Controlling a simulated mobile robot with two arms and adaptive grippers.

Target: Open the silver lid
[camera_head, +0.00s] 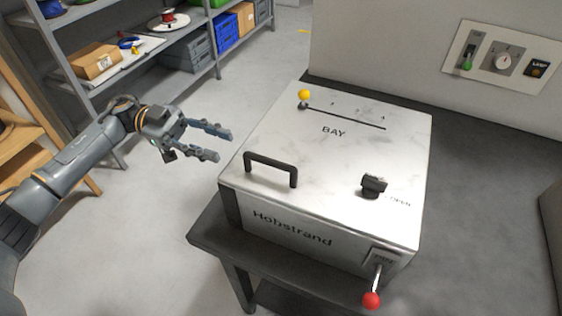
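The silver lid (315,150) is the top of a metal box marked "Hobstrand" (290,228) and lies flat and shut. A black bar handle (270,166) stands near its left front edge. A black knob (373,185) sits at the right, beside the word "OPEN". A slider with a yellow ball (304,95) is at the left end of its slot at the back. A lever with a red ball (372,299) hangs down on the front right. My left gripper (225,145) is open and empty, left of the box and apart from it. My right gripper is out of view.
The box stands on a dark table (465,200). A wall panel (495,55) with a green-tipped switch and a dial is at the back right. Grey shelves (150,85) with a cardboard box (96,61) and blue crates (227,30) stand at the back left. Open floor lies between.

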